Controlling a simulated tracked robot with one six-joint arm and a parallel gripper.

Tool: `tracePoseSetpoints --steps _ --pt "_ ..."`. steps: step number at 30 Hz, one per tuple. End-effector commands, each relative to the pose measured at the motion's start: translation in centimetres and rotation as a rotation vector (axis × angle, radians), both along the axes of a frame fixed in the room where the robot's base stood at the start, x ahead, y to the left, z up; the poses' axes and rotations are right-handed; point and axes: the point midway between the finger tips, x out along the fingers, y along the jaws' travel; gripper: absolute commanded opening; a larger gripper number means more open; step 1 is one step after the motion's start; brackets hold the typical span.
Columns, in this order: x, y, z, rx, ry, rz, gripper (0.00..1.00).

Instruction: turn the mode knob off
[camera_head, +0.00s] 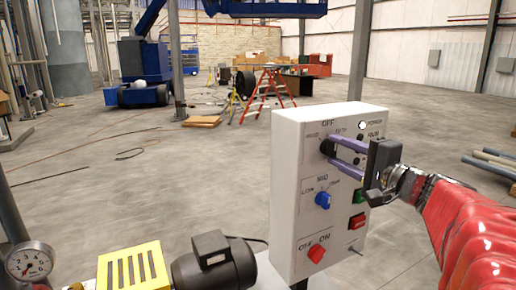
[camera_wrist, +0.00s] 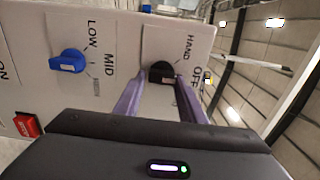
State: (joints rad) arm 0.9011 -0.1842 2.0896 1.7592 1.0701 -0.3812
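The mode knob (camera_head: 326,147) is a black knob at the upper left of the white control box's front (camera_head: 290,200), under an OFF label with HAND to one side. It also shows in the wrist view (camera_wrist: 161,72), beside the words HAND and OFF. Its pointing direction is hard to tell. My gripper (camera_head: 332,147) reaches in from the right with two purple fingers apart. In the wrist view the fingers (camera_wrist: 160,80) lie on either side of the knob with the tips close to it. I cannot tell whether they touch it.
Below are a blue LOW-MID knob (camera_head: 323,200) and a red OFF-ON knob (camera_head: 316,253). Green (camera_head: 359,196) and red (camera_head: 357,221) buttons sit to the right. A motor (camera_head: 212,262) and pressure gauge (camera_head: 29,263) stand at lower left.

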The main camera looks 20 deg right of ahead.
Motion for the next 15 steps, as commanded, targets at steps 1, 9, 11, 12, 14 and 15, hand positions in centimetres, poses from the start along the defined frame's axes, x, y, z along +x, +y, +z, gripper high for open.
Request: tracePoseSetpoints --steps 1,9,11,12,14,15 --pt "-0.01 -0.11 -0.30 0.002 0.004 -0.002 0.38" --pt "0.00 -0.03 -0.05 0.001 0.000 0.000 0.52" --pt "0.00 -0.02 -0.01 0.000 0.000 0.000 0.52" --pt "0.00 -0.01 0.00 0.000 -0.001 0.000 0.52" --pt "-0.01 0.00 0.03 0.000 -0.001 0.000 0.52" --pt "-0.06 -0.02 0.05 0.000 -0.001 0.000 0.52"
